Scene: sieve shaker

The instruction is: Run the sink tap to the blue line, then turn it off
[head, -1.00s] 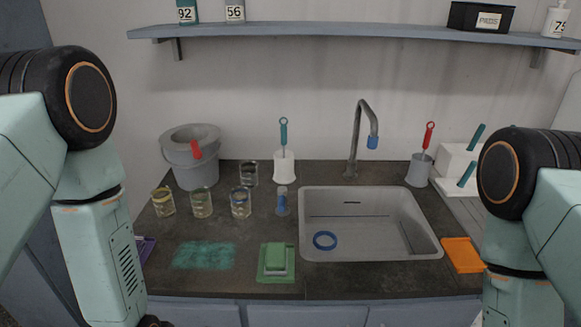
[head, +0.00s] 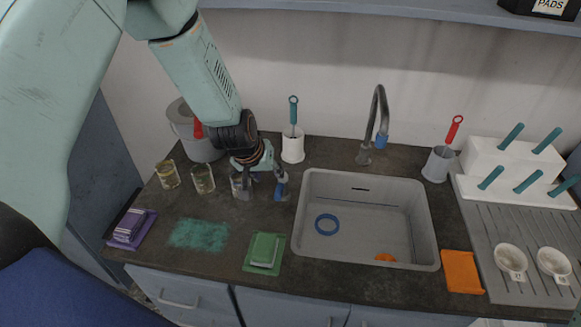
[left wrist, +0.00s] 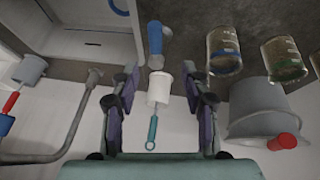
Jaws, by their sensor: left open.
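The pale grey sink (head: 425,225) is set in the dark counter, with a thin blue line (head: 360,201) along its inner back wall. I see no water stream. The grey curved tap (head: 378,105) stands behind it with a blue tip; it also shows in the left wrist view (left wrist: 75,120). My left gripper (head: 262,178) is open left of the sink, close to a small upright blue thing (head: 281,186). In the left wrist view the spread fingers (left wrist: 160,78) have the blue thing (left wrist: 154,42) beyond them; I cannot tell contact. My right gripper is out of view.
A blue ring (head: 326,225) and an orange thing (head: 385,258) lie in the sink. Several glass jars (head: 203,178) and a grey bucket (head: 190,130) stand left. A white brush holder (head: 293,148) stands behind. A green sponge (head: 264,250) lies in front.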

